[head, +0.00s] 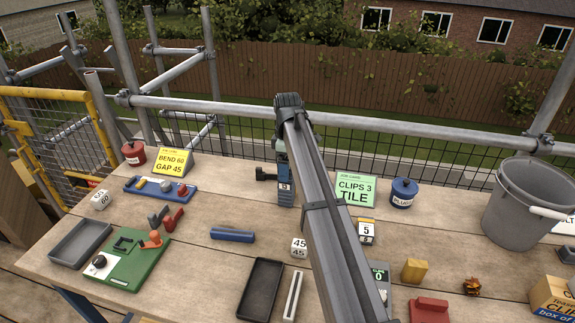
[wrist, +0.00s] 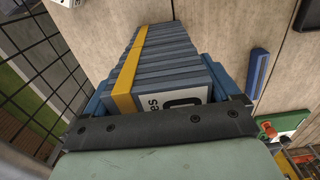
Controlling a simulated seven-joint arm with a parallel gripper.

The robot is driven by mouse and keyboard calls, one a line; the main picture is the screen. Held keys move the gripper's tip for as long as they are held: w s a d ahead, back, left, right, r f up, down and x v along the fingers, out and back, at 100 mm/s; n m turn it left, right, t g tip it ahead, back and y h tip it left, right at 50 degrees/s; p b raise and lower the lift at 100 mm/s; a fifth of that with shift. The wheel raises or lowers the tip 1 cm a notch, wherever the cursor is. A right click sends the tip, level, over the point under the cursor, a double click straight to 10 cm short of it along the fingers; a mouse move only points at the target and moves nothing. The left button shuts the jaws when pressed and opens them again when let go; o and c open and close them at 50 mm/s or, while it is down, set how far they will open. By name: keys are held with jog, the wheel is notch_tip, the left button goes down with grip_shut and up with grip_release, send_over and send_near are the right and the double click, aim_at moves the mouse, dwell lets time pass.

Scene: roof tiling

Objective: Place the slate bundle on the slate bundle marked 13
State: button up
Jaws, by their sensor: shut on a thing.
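My gripper (head: 284,190) is upright at the back middle of the table in the head view, shut on a slate bundle. In the wrist view the bundle (wrist: 175,62) is a row of blue-grey slates with a yellow strap and a white label, partly cut off by the dark gripper bracket. Blue finger parts flank it. In the head view the held bundle shows as a small blue-grey block with a pale label, its figure too small to read surely. I cannot make out a separate bundle marked 13, nor whether the held bundle touches anything below.
A green sign (head: 355,189) and a blue tin (head: 403,193) stand to the right; a yellow sign (head: 171,162) and a blue tray (head: 160,189) stand to the left. A blue block (head: 233,234) lies in front. A grey bucket (head: 528,205) is at the far right.

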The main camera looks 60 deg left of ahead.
jog(key=shift+f, duration=0.1)
jog(key=o, duration=1.1)
notch_tip(320, 180, up, 12)
jog(key=shift+r, duration=0.15)
